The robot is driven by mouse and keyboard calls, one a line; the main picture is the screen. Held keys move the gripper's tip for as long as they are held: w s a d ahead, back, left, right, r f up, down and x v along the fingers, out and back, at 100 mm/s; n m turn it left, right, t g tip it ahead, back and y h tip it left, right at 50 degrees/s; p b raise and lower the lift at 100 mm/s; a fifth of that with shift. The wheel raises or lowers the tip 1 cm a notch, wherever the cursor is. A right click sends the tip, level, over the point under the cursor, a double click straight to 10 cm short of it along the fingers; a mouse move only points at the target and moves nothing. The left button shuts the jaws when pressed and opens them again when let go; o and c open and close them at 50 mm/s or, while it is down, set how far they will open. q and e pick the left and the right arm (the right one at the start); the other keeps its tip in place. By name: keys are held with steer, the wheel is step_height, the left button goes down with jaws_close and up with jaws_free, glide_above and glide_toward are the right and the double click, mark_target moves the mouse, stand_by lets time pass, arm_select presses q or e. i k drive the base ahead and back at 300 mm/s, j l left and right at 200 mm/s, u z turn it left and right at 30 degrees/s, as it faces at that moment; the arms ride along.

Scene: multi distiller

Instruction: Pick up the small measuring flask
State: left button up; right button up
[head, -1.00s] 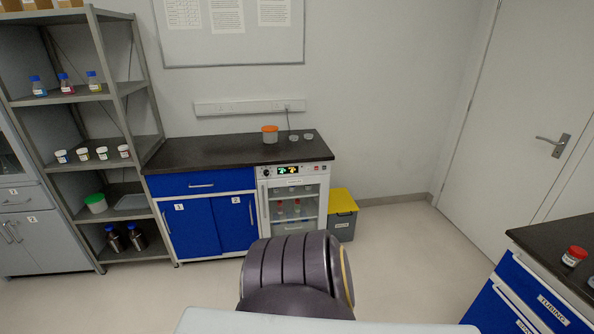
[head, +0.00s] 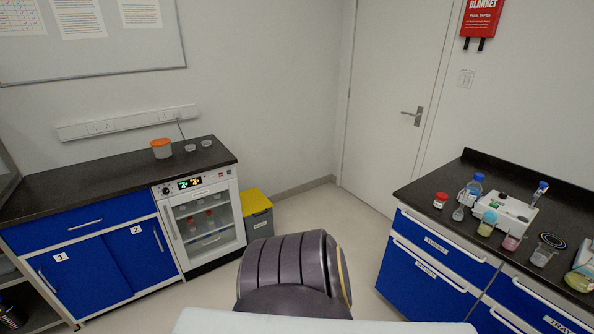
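On the right-hand counter (head: 424,192) stands a small clear glass vessel (head: 458,214), in front of a blue-capped bottle (head: 472,190). It may be the small measuring flask, but it is too small to tell for sure. Several beakers and containers stand near it, including one with greenish content (head: 487,223) and one with pink content (head: 512,239). Neither of my grippers is in view.
A red-lidded jar (head: 440,200) and a white device (head: 505,212) are on the right counter. A grey bin with a yellow lid (head: 257,213) stands by the glass-fronted cabinet (head: 204,222). The floor between the two counters is clear.

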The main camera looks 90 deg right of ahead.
mark_target(458, 214)
steer(key=z, duration=4.15)
